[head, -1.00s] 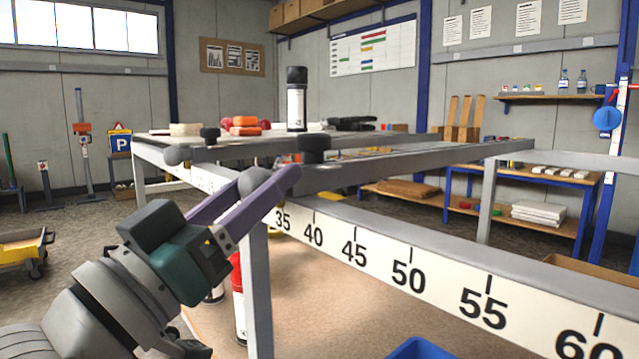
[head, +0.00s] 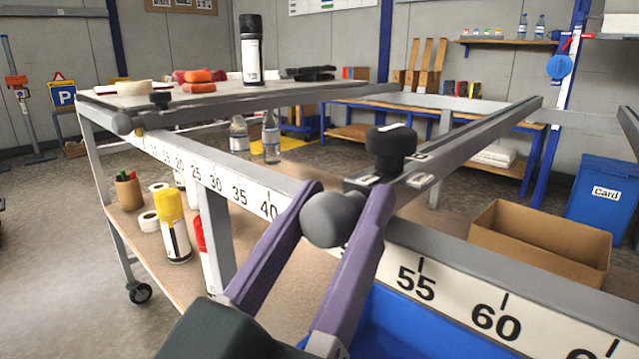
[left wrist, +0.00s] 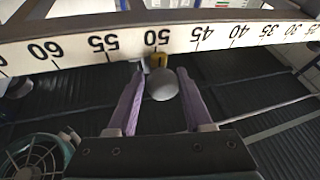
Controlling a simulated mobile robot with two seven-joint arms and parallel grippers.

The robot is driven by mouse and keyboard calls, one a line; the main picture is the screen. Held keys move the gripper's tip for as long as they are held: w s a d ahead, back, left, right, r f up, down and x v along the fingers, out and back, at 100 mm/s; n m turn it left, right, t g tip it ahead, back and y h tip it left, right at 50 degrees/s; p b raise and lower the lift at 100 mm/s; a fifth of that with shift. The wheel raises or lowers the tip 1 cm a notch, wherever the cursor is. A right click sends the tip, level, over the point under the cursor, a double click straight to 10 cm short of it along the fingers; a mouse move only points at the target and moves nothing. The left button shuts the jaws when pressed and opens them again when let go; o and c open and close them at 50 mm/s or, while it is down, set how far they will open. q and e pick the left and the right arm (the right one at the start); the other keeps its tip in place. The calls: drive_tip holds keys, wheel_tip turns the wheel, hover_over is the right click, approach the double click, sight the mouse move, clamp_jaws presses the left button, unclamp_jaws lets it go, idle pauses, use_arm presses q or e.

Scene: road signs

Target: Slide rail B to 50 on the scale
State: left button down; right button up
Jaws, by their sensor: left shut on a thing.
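My left gripper (head: 340,205) is shut on the grey ball (head: 331,221) at the near end of a rail (head: 470,130), which I take as rail B; its label is too small to read. The rail crosses the table frame and has a black knob (head: 390,146) on top. The ball hides the scale (head: 255,198) between 40 and 55 in the head view. My right gripper is not in view.
Another rail (head: 200,113) with a grey ball end (head: 122,124) lies to the left, near the low numbers. A blue bin (head: 400,325) is under the scale. A cardboard box (head: 540,243) stands at the right. Cans and bottles stand on the lower shelf.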

use_arm(q)
drive_tip(key=shift+f, duration=0.15)
drive_tip(key=shift+c, duration=2.1)
unclamp_jaws()
drive_tip(key=v, duration=1)
